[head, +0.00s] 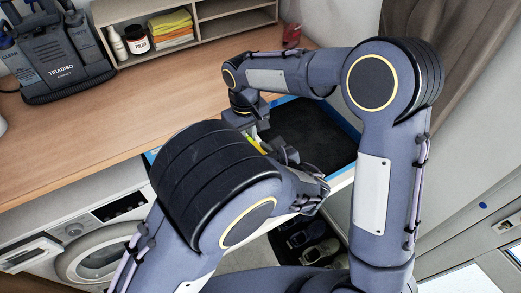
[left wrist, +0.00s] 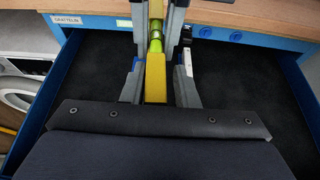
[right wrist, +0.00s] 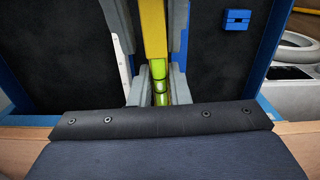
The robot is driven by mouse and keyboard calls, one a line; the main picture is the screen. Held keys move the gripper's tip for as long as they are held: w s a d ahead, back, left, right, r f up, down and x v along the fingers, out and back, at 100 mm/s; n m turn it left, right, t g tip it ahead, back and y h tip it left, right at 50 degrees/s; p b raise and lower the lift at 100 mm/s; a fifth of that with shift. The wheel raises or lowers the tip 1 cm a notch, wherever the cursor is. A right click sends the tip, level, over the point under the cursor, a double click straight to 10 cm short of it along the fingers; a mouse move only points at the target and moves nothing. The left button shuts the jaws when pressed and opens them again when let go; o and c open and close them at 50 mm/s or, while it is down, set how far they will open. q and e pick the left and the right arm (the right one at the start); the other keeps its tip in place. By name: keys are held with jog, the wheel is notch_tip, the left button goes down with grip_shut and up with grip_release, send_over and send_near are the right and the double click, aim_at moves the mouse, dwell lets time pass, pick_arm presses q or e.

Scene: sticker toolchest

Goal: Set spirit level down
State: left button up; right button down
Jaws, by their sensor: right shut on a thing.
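The spirit level is a yellow bar with bright green vials. It shows in the head view (head: 254,141), the left wrist view (left wrist: 156,80) and the right wrist view (right wrist: 154,35), over an open blue drawer (head: 345,122) with a dark lining. My right gripper (right wrist: 160,75) is shut on it around a green part. My left gripper (left wrist: 158,72) has its fingers on either side of the yellow bar, with a gap showing at the right finger. In the head view my left gripper (head: 278,152) is close to the right one (head: 246,120). Whether the level touches the drawer floor is unclear.
A wooden worktop (head: 110,140) lies behind the drawer, with a dark tool case (head: 62,58) and a shelf unit (head: 180,8). A washing machine (head: 95,255) stands at the lower left. A thin white strip (right wrist: 113,45) lies beside the level. Dark drawer floor shows on both sides.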

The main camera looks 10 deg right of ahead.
pick_arm(q)
jog(key=shift+d, duration=0.1)
grip_shut()
pick_arm(e)
jog(key=shift+a, duration=0.15)
jog(key=c, duration=1.3)
grip_release()
